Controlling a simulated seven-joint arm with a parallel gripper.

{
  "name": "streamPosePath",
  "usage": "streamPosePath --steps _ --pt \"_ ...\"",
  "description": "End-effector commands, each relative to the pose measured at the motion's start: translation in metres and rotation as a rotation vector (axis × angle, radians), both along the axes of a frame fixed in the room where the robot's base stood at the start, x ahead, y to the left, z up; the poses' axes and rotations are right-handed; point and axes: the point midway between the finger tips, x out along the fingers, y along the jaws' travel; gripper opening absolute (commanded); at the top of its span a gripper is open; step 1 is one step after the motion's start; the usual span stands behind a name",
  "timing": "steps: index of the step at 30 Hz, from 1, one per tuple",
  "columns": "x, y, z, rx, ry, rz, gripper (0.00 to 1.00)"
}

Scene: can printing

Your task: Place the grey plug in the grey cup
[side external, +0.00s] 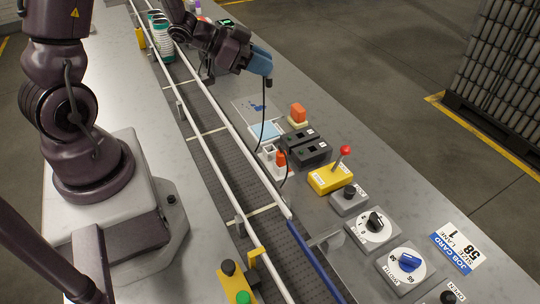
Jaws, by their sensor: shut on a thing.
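My gripper (260,66), with blue fingers, is raised at the upper middle, above the area between the conveyor and the control boxes. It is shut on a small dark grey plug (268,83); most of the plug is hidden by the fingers. A black cable hangs from it towards a pale box. That pale box (265,164) stands on the table beside the conveyor rail. It has a small grey cup (268,151) at its left and an orange piece (281,158) at its right. The cup's inside is too small to make out. The plug is well above and apart from it.
Two dark boxes (311,153) stand right of the pale box. A yellow box with a red-knobbed lever (345,151) and several dials follow in front. The conveyor (230,165) runs along the left.

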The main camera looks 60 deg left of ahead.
Motion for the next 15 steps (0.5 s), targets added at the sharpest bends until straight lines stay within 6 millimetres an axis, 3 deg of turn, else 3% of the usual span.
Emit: streamPosePath --steps 9,15 --pt "-0.091 -0.049 -0.027 -0.004 0.001 -0.624 0.01" --pt "-0.134 -0.064 -0.032 0.0 -0.003 -0.882 0.01"
